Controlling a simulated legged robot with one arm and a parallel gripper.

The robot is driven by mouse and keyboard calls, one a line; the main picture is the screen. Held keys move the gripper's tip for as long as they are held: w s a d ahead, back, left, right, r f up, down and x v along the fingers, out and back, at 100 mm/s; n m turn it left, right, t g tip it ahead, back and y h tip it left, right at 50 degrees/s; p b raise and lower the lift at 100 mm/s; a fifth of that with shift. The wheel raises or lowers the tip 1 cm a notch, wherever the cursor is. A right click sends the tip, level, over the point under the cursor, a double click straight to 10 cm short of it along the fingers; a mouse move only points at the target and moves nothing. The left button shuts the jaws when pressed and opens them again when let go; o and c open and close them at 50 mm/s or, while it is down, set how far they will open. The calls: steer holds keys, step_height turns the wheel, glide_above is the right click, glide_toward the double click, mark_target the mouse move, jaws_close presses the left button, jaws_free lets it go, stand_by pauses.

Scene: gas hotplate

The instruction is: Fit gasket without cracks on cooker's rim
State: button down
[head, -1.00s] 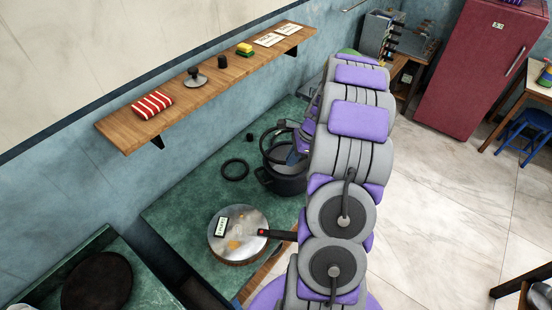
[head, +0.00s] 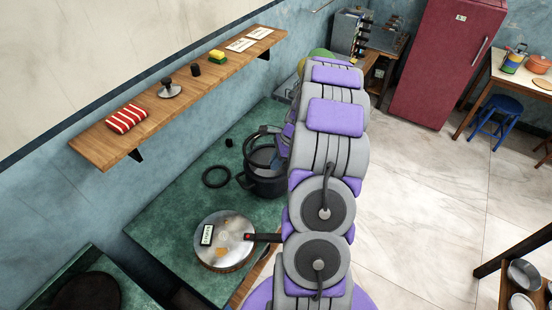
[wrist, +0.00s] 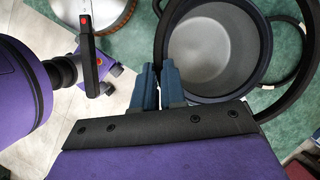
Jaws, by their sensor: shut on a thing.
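The cooker is a dark pot (head: 266,187) on the green counter. In the wrist view, its open grey inside (wrist: 218,55) shows. My gripper (wrist: 160,82) has its blue fingers shut on a black gasket ring (wrist: 308,50). The ring is held over the pot mouth, and its near part is hidden behind my gripper. I cannot tell whether it touches the rim. In the head view, my arm hides most of the gripper. A second black ring (head: 216,177) lies flat on the counter left of the pot.
A round metal lid (head: 232,250) with a black handle and a label card (head: 207,235) lies nearer on the counter. A small black piece (head: 228,142) sits behind the second ring. A wooden shelf (head: 150,118) on the wall holds a striped cloth (head: 127,118) and small items.

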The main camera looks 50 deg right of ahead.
glide_above(272, 181)
steer(key=d, duration=0.2)
steer(key=shift+s+a+f, duration=0.15)
steer(key=shift+s+f, duration=0.05)
steer(key=shift+f, duration=0.95)
steer(key=shift+s+a+f, duration=0.1)
steer(key=shift+s+f, duration=0.05)
steer(key=shift+f, duration=1)
steer(key=shift+a+p, duration=0.1)
steer(key=shift+p, duration=1.1)
steer(key=shift+f, duration=1.05)
steer(key=c, duration=1.1)
jaws_free()
steer(key=v, duration=1.7)
steer(key=shift+s+r, duration=0.1)
steer(key=shift+r, duration=0.05)
